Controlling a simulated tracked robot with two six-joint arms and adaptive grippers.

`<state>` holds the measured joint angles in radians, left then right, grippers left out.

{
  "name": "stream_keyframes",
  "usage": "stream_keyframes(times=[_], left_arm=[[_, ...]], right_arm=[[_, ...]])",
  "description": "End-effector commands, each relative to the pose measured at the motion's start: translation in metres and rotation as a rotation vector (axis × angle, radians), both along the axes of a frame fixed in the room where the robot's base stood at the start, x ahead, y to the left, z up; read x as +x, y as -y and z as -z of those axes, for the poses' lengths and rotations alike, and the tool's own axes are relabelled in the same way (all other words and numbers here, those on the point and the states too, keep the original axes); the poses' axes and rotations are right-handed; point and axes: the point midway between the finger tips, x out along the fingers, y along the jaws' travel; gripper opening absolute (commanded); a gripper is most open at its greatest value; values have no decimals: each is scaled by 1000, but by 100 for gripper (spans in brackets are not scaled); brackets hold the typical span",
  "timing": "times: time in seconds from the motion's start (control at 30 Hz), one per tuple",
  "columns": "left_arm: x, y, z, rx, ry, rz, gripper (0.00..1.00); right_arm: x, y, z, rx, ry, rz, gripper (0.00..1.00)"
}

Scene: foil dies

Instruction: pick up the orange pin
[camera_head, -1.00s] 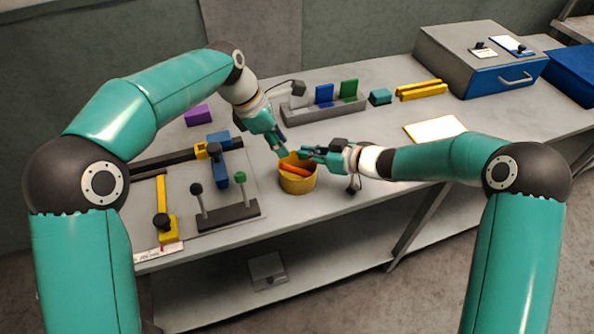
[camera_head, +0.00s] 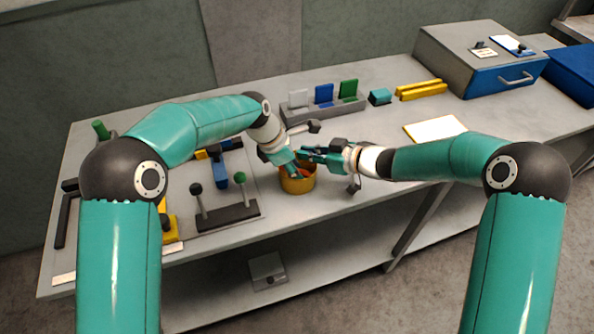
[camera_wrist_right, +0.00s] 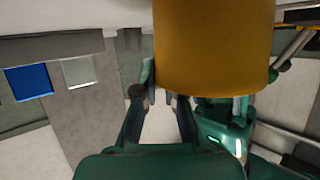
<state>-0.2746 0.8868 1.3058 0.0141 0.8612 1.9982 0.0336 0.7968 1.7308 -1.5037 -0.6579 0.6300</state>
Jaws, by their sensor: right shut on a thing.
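The yellow cup (camera_head: 299,185) stands near the table's front edge, and its wall fills the top of the right wrist view (camera_wrist_right: 213,45). My left gripper (camera_head: 297,173) reaches down into the cup's mouth from the upper left. Its fingertips are too small and covered to tell whether they are open or shut. Only a little orange shows inside the cup, so the orange pin is mostly hidden behind the rim and my left gripper. My right gripper (camera_head: 306,154) is at the cup's far rim and is shut on the cup.
A rack (camera_head: 322,107) with white, blue and green plates stands behind the cup. A stand with black and green knobs (camera_head: 227,215) is left of the cup. A grey box with a blue drawer (camera_head: 500,76) is at the back right. The table's front right is clear.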

Motion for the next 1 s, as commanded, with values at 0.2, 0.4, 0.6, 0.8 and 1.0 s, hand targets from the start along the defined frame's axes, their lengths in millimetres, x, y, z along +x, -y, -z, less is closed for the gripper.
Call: stream_keyframes(times=[0.2,0.4,0.6,0.8,1.0], left_arm=[[1,1,2,-1,2,-1,31],[1,1,2,-1,2,-1,6],[1,1,2,-1,2,-1,0],[1,1,1,-1,2,-1,0],[1,1,-13,-1,6,0,0]], right_arm=[[0,0,0,0,0,0,0],[0,0,0,0,0,0,0],[0,0,0,0,0,0,0],[0,0,0,-1,-1,0,0],[0,0,0,-1,-1,0,0]])
